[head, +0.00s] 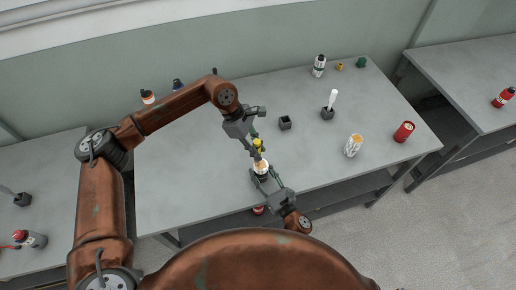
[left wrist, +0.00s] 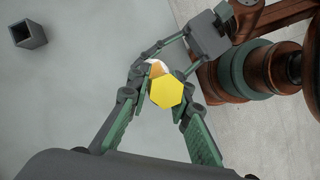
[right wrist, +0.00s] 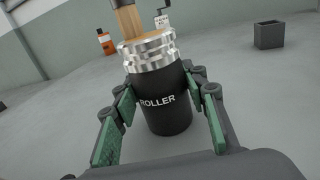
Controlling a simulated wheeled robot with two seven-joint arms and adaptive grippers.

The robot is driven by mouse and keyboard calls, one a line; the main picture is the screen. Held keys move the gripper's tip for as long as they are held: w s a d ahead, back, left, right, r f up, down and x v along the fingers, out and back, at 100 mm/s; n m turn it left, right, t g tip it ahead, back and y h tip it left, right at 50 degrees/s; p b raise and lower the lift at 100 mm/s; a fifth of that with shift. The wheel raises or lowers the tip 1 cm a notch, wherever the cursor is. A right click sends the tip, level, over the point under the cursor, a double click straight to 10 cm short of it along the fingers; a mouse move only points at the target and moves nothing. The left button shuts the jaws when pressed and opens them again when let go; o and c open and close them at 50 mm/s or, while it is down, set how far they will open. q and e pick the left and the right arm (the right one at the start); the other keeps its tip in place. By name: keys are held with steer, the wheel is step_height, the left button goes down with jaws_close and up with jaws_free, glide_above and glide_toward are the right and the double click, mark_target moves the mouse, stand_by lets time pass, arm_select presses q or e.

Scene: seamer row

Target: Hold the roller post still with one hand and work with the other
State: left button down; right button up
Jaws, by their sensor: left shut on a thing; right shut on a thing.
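The roller post (right wrist: 166,108) stands upright on the table, a black cylinder marked ROLLER with a ribbed silver collar and a tan piece on top. It also shows in the head view (head: 261,168). My right gripper (head: 262,177) is shut around its body from the table's front side. My left gripper (head: 256,142) is above the post, shut on a yellow piece (head: 258,146). In the left wrist view that yellow piece (left wrist: 166,90) has a hexagonal end and covers most of the post's top. I cannot tell whether the piece touches the post.
A dark open box (head: 285,123) and a dark holder with a white-handled tool (head: 328,112) stand behind, to the right. A white patterned cup (head: 353,146) and red can (head: 403,131) stand farther right. Several bottles line the back. The table's left part (head: 180,180) is clear.

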arm_select(q)
steer(key=shift+s+d, duration=0.1)
steer(key=shift+d, duration=0.6)
step_height(320, 180, up, 7)
stand_by(0.6)
arm_select(e)
steer(key=o, duration=1.3)
